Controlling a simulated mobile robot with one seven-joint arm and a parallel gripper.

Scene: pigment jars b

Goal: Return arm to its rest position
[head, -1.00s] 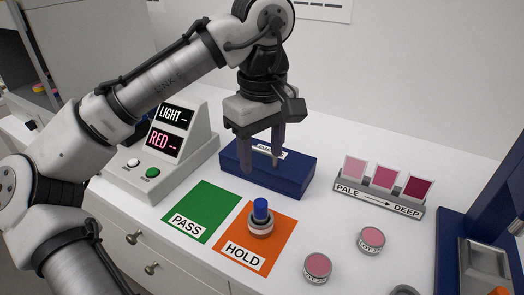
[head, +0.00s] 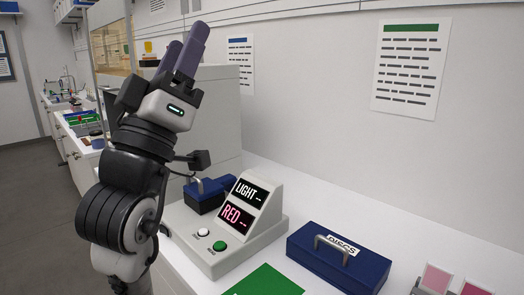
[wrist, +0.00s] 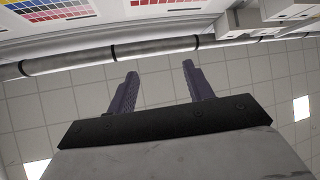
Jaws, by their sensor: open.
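My gripper (head: 184,58) is raised on my folded arm at the left of the head view, with its fingers pointing up. It is open and empty. In the wrist view its two dark fingers (wrist: 158,88) stand apart with nothing between them, against the ceiling. The gripper is well above the counter and apart from everything on it. The lower part of my arm is cut off by the bottom edge of the head view.
A grey reader (head: 262,228) showing LIGHT and RED stands right of my arm. A small blue handled box (head: 203,197) is behind it. A blue DISCS box (head: 360,268), a green mat (head: 265,283) and shade cards (head: 437,279) lie further right. Wall posters (head: 411,70) hang behind.

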